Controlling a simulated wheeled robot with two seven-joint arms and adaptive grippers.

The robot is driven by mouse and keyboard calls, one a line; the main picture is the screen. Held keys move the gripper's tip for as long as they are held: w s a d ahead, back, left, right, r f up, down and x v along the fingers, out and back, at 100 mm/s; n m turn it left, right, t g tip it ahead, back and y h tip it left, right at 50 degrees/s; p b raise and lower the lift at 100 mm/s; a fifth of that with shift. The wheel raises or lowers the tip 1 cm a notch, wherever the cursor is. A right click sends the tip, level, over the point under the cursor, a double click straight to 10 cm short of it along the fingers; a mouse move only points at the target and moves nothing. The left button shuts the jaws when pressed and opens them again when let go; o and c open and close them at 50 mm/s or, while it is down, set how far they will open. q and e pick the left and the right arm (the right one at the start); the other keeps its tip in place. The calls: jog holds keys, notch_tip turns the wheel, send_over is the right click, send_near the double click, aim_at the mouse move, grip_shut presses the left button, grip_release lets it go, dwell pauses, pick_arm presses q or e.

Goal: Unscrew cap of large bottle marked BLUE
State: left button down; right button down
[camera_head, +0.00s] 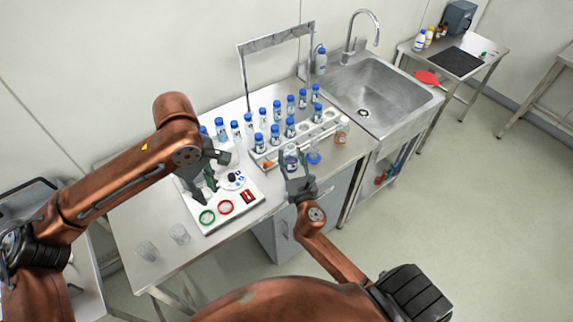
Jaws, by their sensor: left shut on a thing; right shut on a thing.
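My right gripper (292,168) is at the front edge of the bench, shut on a clear bottle (291,157) with a bluish label. Its fingers partly hide the bottle, and I cannot read its marking or tell whether its cap is on. My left gripper (207,190) points down over the white panel, left of the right gripper. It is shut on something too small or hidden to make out. A blue item (313,157) sits just right of the held bottle; I cannot tell whether it is a cap or a bottle.
Several blue-capped bottles (260,143) stand in and behind a rack. The white panel (228,217) carries a green ring (207,216), a red ring (225,207) and a red switch (248,195). A brown bottle (342,130) stands near the sink (375,95).

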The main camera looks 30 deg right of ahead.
jog(key=w+f+b, duration=0.1)
jog(key=f, duration=0.2)
jog(key=w+f+b, duration=0.1)
jog(key=w+f, duration=0.1)
jog(key=f, duration=0.1)
jog(key=w+d+f+b, duration=0.1)
jog(key=f+b, duration=0.1)
jog(key=shift+w+f, duration=0.15)
jog(key=shift+f, duration=0.25)
jog(key=shift+r, duration=0.1)
jog(key=shift+f, duration=0.2)
jog(key=c, duration=1.2)
grip_release()
jog(key=shift+c, duration=0.2)
